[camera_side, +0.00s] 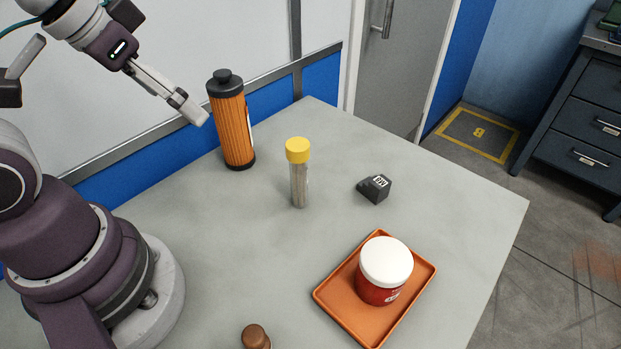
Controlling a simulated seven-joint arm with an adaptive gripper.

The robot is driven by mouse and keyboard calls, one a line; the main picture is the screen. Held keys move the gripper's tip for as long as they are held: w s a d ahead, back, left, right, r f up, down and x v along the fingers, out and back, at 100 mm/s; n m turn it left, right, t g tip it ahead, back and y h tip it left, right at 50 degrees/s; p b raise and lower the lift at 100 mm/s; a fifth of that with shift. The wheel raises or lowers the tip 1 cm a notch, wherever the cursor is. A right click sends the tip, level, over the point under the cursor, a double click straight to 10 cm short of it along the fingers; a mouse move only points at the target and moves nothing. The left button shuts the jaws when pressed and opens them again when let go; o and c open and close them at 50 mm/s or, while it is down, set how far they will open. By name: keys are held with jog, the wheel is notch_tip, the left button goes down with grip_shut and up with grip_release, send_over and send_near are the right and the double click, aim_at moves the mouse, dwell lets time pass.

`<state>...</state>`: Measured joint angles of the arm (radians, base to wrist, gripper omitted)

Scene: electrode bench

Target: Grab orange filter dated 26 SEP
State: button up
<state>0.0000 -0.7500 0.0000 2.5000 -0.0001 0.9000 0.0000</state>
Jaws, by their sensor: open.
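An orange ribbed filter (232,128) with a black cap and black base stands upright at the far left of the table. A pale strip shows on its right edge; no date can be read from this side. My gripper (199,113) is open and empty, to the left of the filter's upper part and near it. The picture does not clearly show a gap or contact between the fingertips and the filter.
A yellow-capped clear tube (299,178) stands right of the filter. A small black block (375,188) lies further right. A red jar with a white lid (385,274) stands on an orange tray (335,304). A brown knob-like object (255,337) is at the front.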

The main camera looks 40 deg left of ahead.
jog(key=r+n+g, duration=0.2)
jog(key=n+g, duration=0.3)
jog(key=n, duration=1)
send_over(227, 101)
jog(key=shift+w+a+f, duration=0.1)
jog(key=shift+a, duration=0.25)
jog(key=a+f+n, duration=0.1)
jog(key=w+a+f+n, duration=0.1)
jog(key=shift+f+n+g, duration=0.15)
jog(key=shift+n+g, duration=0.15)
jog(key=shift+n, duration=0.1)
notch_tip(227, 101, down, 9)
jog(key=shift+w+d+r, duration=0.1)
jog(key=shift+r, duration=0.1)
jog(key=shift+f, duration=0.45)
jog(key=c, duration=1.3)
